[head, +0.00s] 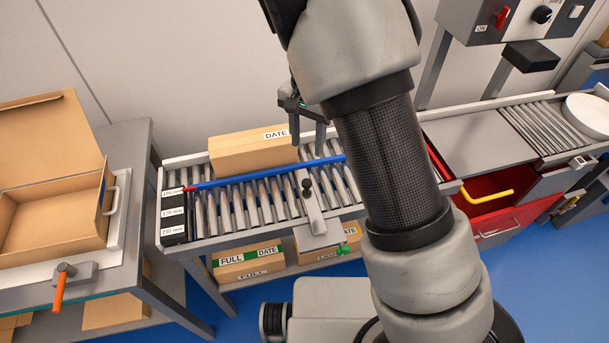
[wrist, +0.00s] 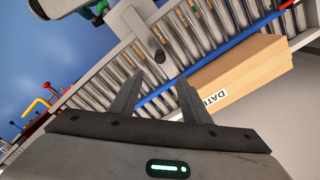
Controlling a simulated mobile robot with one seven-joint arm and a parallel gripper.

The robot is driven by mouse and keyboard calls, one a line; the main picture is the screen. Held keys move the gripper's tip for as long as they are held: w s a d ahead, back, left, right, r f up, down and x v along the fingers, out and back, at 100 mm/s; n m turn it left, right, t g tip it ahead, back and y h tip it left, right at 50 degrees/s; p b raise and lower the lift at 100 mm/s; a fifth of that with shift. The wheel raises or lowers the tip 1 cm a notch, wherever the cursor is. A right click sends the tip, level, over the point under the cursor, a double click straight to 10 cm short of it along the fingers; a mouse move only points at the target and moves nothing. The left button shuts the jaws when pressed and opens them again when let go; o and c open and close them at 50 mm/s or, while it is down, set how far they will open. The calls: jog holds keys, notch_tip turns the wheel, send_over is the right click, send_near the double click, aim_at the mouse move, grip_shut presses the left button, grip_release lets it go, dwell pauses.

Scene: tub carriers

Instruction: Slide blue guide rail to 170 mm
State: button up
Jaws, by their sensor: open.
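The blue guide rail (head: 260,173) lies lengthwise over the conveyor rollers. Its red pointer end (head: 190,188) is beside the top label, which looks like 100 mm, on the scale plate (head: 173,214); 170 mm and 230 mm are below it. My gripper (head: 308,144) is open and empty above the rail's right part. In the wrist view the rail (wrist: 222,54) runs between the gripper's fingers (wrist: 158,82) in the picture; whether they are down around it I cannot tell. A grey cross bracket (head: 312,205) with a black knob (head: 306,184) sits beside the rail. My arm hides the rail's right end.
A carton marked DATE (head: 245,152) stands on the rollers just behind the rail. A green knob (head: 343,250) sits at the conveyor's front edge. Rollers in front of the rail are clear, apart from the bracket. An open carton (head: 50,225) stands on the left bench.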

aim_at(307, 182)
notch_tip(307, 182, down, 15)
jog(key=shift+f, duration=0.2)
jog(key=shift+c, duration=0.3)
grip_shut()
